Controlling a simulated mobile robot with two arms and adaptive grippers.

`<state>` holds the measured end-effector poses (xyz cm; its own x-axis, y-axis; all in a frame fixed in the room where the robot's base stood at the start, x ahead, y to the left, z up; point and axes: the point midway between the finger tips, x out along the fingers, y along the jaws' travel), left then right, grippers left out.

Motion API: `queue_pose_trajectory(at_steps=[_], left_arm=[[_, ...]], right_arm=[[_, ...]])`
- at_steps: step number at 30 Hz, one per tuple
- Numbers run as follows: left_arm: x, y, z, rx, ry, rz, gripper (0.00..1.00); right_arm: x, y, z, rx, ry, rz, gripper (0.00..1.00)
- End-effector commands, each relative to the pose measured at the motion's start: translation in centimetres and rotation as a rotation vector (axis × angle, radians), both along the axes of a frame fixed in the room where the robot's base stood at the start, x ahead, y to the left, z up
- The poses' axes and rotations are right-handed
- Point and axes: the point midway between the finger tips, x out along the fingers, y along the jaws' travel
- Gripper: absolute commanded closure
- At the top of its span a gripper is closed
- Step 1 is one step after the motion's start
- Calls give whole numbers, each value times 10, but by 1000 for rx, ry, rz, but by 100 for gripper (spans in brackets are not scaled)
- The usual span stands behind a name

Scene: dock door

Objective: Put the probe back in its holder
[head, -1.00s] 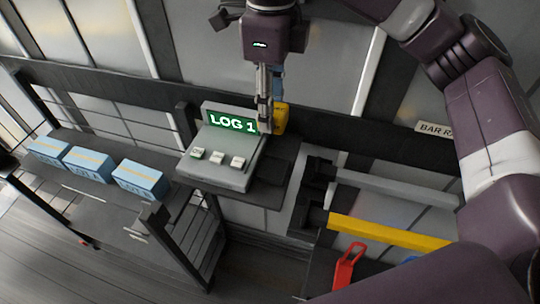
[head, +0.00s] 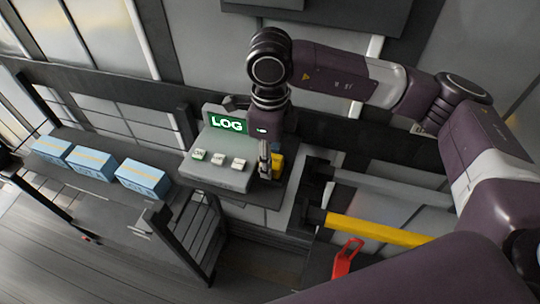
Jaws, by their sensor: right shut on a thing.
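My right gripper (head: 265,172) points down at the right side of the grey console. It is shut on the yellow probe (head: 278,165), whose yellow body shows just right of the fingers. The probe is low beside the console, over the dark shelf. I cannot make out the holder, and the gripper and console may hide it. I cannot tell whether the probe touches anything below. The console (head: 215,178) has a green display (head: 227,124) reading "LOG", its right end covered by my wrist, and several light buttons. My left gripper is not in view.
Three blue boxes (head: 95,162) stand in a row on the dark bench at left. A yellow bar (head: 375,230) and a grey bar (head: 390,188) lie right of the console. A red tag (head: 346,258) is below them. A wall stands close behind.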

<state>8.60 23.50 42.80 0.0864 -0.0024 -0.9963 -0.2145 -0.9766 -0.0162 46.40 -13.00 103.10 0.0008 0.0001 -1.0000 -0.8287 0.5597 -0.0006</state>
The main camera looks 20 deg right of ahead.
Motion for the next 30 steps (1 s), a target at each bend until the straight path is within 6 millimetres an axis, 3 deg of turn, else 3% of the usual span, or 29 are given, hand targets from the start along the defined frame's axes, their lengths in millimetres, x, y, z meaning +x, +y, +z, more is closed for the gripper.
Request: queue_pose_trajectory(at_steps=[8,9,13,25,30], left_arm=[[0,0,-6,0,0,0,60],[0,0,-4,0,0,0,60],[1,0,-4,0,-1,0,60],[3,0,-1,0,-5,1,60],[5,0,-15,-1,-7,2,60]], right_arm=[[0,0,-4,1,-1,0,99],[0,0,-2,0,0,0,64],[0,0,-2,0,0,0,50],[1,0,4,1,-2,0,50],[2,1,32,3,-7,1,50]])
